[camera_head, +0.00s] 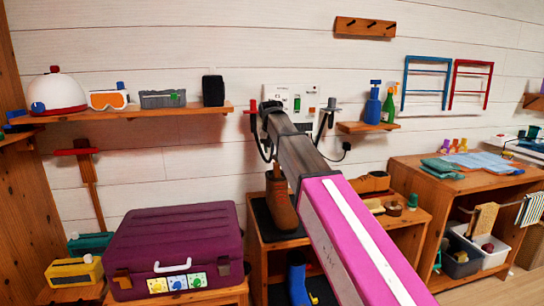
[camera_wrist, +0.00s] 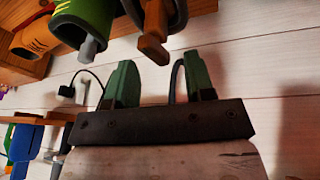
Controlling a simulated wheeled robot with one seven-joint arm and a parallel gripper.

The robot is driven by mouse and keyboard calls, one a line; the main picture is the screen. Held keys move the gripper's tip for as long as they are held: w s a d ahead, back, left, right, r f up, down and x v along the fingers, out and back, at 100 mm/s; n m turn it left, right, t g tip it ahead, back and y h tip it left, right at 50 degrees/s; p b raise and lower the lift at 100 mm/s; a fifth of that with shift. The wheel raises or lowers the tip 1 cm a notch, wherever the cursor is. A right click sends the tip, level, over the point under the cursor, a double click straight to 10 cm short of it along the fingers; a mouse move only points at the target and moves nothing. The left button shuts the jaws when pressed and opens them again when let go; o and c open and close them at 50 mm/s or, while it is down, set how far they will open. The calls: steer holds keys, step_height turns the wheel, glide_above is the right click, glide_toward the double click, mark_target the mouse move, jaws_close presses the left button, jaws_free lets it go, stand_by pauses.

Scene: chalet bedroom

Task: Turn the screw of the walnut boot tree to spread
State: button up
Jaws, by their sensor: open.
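A brown boot (camera_head: 281,203) stands upright on a dark mat on the low wooden bench in the head view. Its top lies just beside my arm, and I cannot make out a screw there. In the wrist view a brown wooden piece (camera_wrist: 154,40) with a wider end juts from the top edge, beside a dark ring; it may be the boot tree's handle, but its rest is cut off. My gripper (camera_wrist: 160,76) has its two green fingers wide apart with nothing between them. The wooden piece appears beyond the fingertips, not touching them. My arm hides the gripper in the head view.
A wall panel (camera_head: 291,98) with dark hoses is behind my arm. A purple case (camera_head: 172,245) stands left of the bench (camera_head: 252,268). A shelf (camera_head: 140,112) and a small shelf with bottles (camera_head: 368,127) flank my arm. A green item (camera_wrist: 85,15) borders the wooden piece.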

steer(key=w+d+r+n+y, duration=0.2)
steer(key=d+r+n+y, duration=0.1)
steer(key=d+r+n, duration=0.15)
steer(key=x, duration=1)
steer(key=shift+a+f, duration=0.2)
steer(key=shift+a, duration=0.3)
jaws_close()
